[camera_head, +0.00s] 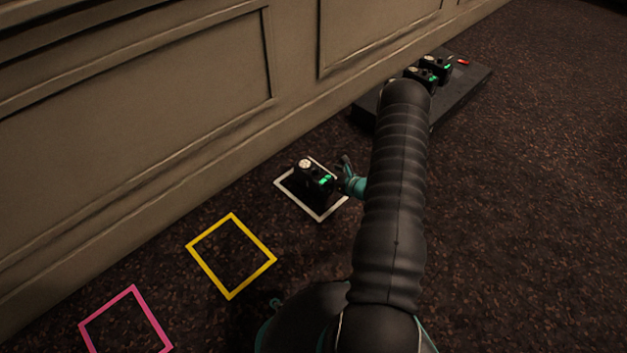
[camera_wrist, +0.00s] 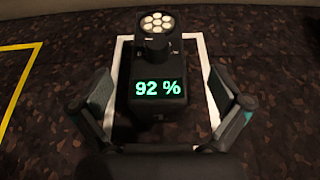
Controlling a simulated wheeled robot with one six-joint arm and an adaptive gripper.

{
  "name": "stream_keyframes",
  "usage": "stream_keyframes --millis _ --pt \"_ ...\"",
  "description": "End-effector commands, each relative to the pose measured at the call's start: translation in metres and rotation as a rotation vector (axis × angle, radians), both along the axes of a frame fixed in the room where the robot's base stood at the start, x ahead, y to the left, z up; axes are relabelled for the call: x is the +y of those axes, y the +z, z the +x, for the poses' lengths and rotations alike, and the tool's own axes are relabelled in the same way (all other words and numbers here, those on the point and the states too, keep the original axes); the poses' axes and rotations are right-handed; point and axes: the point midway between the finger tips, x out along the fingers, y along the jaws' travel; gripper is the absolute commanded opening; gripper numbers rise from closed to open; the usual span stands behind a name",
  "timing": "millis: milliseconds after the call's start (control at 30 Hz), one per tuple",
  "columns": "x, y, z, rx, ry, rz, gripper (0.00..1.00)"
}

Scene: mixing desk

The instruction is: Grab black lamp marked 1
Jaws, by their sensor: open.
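A black lamp (camera_head: 312,180) with a round cluster of pale bulbs and a green display stands in the white square outline (camera_head: 320,218) on the floor. In the wrist view this lamp (camera_wrist: 150,66) shows "92 %" on its display; I see no mark 1 on it. My gripper (camera_wrist: 159,80) is open, with one finger on each side of the lamp's body and visible gaps between. In the head view my gripper (camera_head: 348,180) is just right of the lamp, partly hidden by my arm. Other black lamps (camera_head: 436,68) stand on a dark platform; their marks are unreadable.
The dark low platform (camera_head: 465,95) is at the back right, with a small red light on it. A panelled wall (camera_head: 140,110) runs along the left, close behind the lamp. Empty yellow (camera_head: 205,270) and pink (camera_head: 155,318) outlines lie on the carpet. The right floor is clear.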

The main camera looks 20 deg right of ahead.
Motion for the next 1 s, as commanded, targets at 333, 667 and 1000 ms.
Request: stream_keyframes --millis 333,667,1000 --pt "0.012 -0.012 0.022 0.0 0.004 -0.002 1.0" --pt "0.02 -0.021 0.047 0.001 0.0 -0.001 1.0" --pt "0.02 -0.021 0.047 0.001 0.001 -0.001 0.45"
